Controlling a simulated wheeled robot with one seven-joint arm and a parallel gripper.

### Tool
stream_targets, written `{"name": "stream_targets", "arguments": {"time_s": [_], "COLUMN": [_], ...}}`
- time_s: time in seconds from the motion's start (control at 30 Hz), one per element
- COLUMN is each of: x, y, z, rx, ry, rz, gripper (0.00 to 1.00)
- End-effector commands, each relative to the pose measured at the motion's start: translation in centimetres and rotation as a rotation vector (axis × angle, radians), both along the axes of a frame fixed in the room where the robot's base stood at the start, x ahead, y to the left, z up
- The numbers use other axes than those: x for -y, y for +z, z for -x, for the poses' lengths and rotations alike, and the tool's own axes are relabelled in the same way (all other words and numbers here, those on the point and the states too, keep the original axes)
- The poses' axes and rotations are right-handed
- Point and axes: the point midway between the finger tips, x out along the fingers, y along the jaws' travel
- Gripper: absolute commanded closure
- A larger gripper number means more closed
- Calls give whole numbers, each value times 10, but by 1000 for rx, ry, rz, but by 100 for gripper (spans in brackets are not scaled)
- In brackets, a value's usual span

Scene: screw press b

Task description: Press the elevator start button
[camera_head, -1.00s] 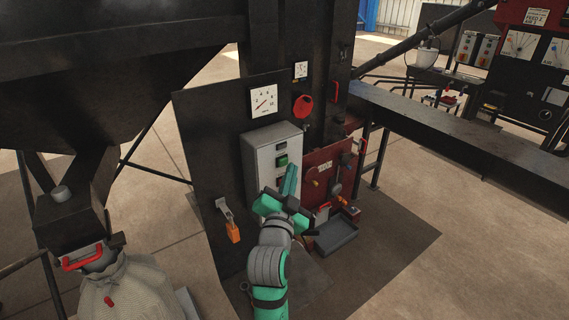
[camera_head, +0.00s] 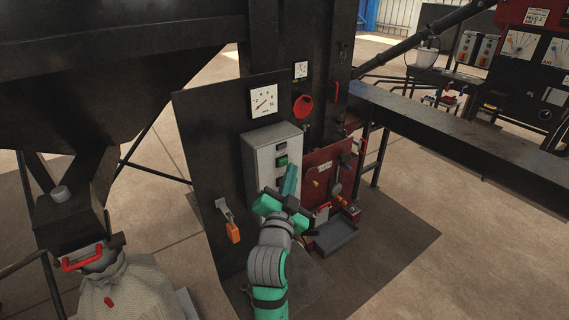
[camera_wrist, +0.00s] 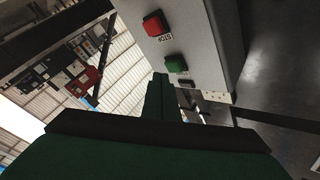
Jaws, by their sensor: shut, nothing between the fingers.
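The grey control box (camera_head: 257,152) stands on the dark panel in the head view. Its green button (camera_head: 282,161) faces right, above my gripper. In the wrist view the green button (camera_wrist: 176,64) sits on the box face (camera_wrist: 190,35), with a red button (camera_wrist: 154,23) marked STOP beside it. The green button's label is too small to read surely. My gripper (camera_head: 291,168) is shut and empty, its fingers pointing up in front of the box. In the wrist view the fingertips (camera_wrist: 160,76) are close to the green button; I cannot tell whether they touch it.
A gauge (camera_head: 263,101) and a red round knob (camera_head: 303,106) are above the box. An orange padlock (camera_head: 233,232) hangs at lower left. A red panel (camera_head: 322,170) and a grey tray (camera_head: 336,236) are at right.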

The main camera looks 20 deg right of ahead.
Motion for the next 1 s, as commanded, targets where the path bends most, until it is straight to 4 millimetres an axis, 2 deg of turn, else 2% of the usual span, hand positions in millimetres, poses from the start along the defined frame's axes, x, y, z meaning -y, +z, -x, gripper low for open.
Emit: {"name": "stream_targets", "arguments": {"time_s": [0.67,1.0], "x": [0,-3], "y": [0,1], "z": [0,-8], "rx": [0,2], "ry": [0,0], "rz": [0,0], "gripper": [100,100]}}
